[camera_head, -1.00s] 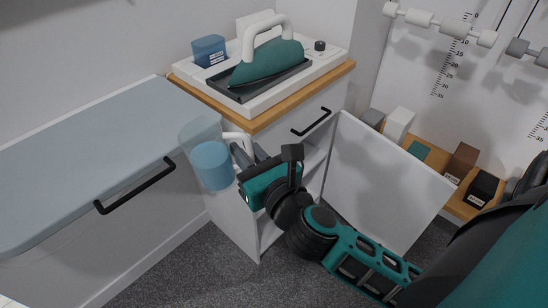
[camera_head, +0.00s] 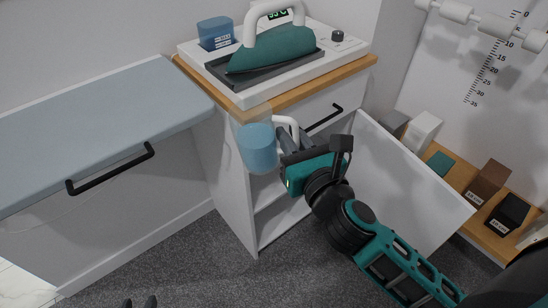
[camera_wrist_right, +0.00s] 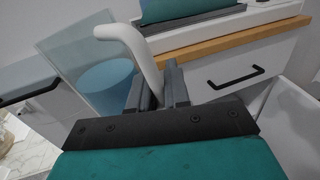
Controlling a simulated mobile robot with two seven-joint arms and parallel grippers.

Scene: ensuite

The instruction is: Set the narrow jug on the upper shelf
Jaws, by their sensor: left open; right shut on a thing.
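The narrow jug (camera_head: 258,148) is clear, holds blue liquid and has a white handle. My right gripper (camera_head: 287,140) is shut on the handle and holds the jug roughly upright in the air before the open cabinet. In the right wrist view the jug (camera_wrist_right: 103,82) is left of the fingers, its handle between them. The upper shelf (camera_head: 265,188) shows partly inside the cabinet, below the drawer; the jug and right arm hide much of the opening. My left gripper (camera_head: 139,303) is open and empty; only its dark fingertips show at the bottom edge.
The open cabinet door (camera_head: 400,185) stands right of the opening, near my right arm. A steam iron (camera_head: 270,48) sits on its station on the wooden top above. A grey-blue counter (camera_head: 100,120) is at left. Small boxes stand on a low wooden shelf (camera_head: 480,235) at right.

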